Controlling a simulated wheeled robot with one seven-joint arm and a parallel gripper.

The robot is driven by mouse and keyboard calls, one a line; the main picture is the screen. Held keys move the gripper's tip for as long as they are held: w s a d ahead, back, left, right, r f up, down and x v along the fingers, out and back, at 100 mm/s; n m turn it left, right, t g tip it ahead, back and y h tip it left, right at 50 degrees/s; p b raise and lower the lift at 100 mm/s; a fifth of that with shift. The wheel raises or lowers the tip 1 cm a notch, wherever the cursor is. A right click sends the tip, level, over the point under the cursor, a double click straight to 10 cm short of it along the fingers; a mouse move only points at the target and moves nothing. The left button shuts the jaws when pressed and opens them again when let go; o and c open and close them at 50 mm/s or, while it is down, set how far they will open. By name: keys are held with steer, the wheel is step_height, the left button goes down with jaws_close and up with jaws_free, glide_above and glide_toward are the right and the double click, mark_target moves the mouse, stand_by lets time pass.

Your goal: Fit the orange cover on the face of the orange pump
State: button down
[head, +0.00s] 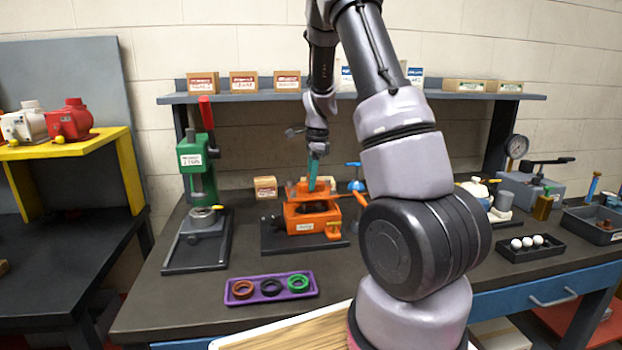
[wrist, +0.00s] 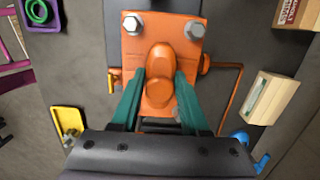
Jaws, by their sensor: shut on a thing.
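The orange pump (head: 312,220) stands on a dark base plate in the middle of the bench. The orange cover (head: 309,188) is over the top of the pump. In the wrist view the cover (wrist: 160,30) is a plate with a raised middle grip and silver bolt heads at its visible corners. My gripper (head: 314,180) points down, its teal fingers shut on the cover's grip; it also shows in the wrist view (wrist: 160,78).
A purple tray (head: 270,299) with several rings lies in front. A green press (head: 197,165) stands left and a blue-handled valve (head: 356,185) close behind right.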

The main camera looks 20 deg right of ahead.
steer(key=shift+f, duration=2.65)
steer(key=shift+c, duration=1.6)
jaws_free()
steer(key=shift+r, duration=2.95)
steer(key=shift+r, duration=0.1)
steer(key=r, duration=0.7)
steer(key=d+r, duration=0.1)
steer(key=r, duration=0.2)
steer(key=shift+s+d+r, duration=0.1)
steer(key=shift+s+r, duration=0.1)
steer(key=shift+r, duration=0.15)
